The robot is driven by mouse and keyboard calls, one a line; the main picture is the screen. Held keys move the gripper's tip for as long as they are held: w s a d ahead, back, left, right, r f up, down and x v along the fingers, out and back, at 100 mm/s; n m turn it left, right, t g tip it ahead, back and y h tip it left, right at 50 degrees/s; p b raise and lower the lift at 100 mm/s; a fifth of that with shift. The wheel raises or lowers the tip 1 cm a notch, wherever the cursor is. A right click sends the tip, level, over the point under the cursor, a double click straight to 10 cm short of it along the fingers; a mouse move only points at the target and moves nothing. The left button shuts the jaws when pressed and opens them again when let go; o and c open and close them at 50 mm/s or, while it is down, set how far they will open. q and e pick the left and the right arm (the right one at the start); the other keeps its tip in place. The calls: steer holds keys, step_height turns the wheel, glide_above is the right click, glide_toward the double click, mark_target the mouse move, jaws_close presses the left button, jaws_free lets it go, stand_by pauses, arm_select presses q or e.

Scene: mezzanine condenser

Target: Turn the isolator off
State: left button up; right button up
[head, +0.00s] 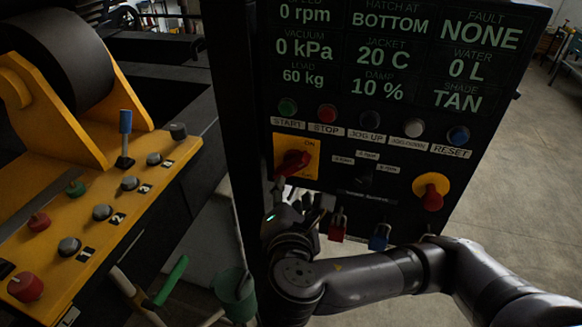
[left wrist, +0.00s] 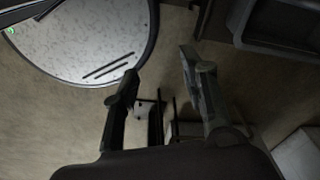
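The isolator (head: 293,163) is a red rotary handle on a yellow plate at the left of the black control panel in the head view. Its "ON" label shows at the plate's upper right. The handle is slanted, from lower left to upper right. My right gripper (head: 281,189) is just below the handle, with its fingertip end at or very near the handle's lower end. I cannot tell whether it touches, and its finger gap is hidden. My left gripper (left wrist: 158,82) shows in the left wrist view with fingers spread and nothing between them.
A row of push buttons (head: 370,119) sits above the isolator. A red knob on a yellow disc (head: 431,192) is at right. Red (head: 337,230) and blue (head: 380,238) padlocks hang below. A yellow console (head: 95,215) stands at left. Open floor (head: 520,200) lies right of the panel.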

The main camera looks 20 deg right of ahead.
mark_target(292, 170)
steer(key=b+x, duration=0.2)
steer(key=x, duration=0.4)
steer(key=shift+w+d+f, duration=0.15)
steer(key=shift+d, duration=0.1)
steer(key=p+x, duration=0.2)
steer(key=x, duration=0.3)
steer(key=shift+w+a, duration=0.1)
steer(key=shift+w, duration=0.25)
jaws_close()
